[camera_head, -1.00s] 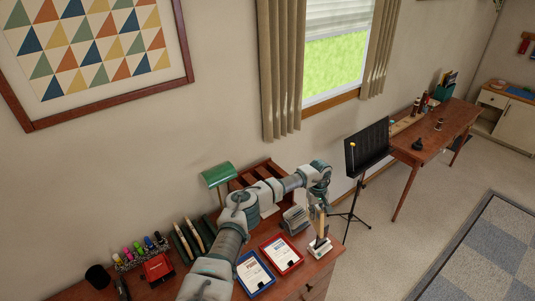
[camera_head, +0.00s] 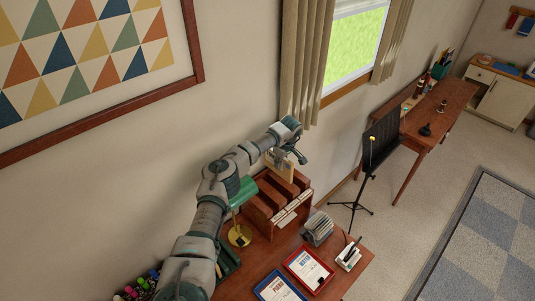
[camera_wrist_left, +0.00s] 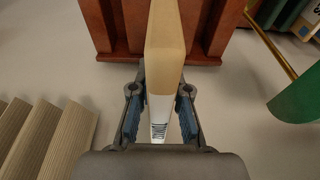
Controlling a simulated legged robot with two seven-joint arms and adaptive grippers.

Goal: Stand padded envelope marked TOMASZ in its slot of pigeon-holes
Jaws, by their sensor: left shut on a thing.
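My left gripper (camera_wrist_left: 160,92) is shut on a tan padded envelope (camera_wrist_left: 165,38). The envelope has a white label with dark print, too foreshortened to read surely. In the head view my left gripper (camera_head: 290,152) is at the back of the wooden pigeon-holes (camera_head: 262,218), with the envelope (camera_head: 281,168) showing beneath it. The reddish-brown pigeon-holes also show at the top of the left wrist view (camera_wrist_left: 115,42), behind the envelope; I cannot tell whether the two touch. Pale label strips run along their front. My right gripper is not in view.
A green lamp (camera_head: 243,190) stands close left of the pigeon-holes, under my arm. A grey slatted object (camera_head: 317,228), red tray (camera_head: 309,268), blue tray (camera_head: 277,286) and white holder (camera_head: 348,256) stand in front and right. A music stand (camera_head: 380,140) is beyond the desk.

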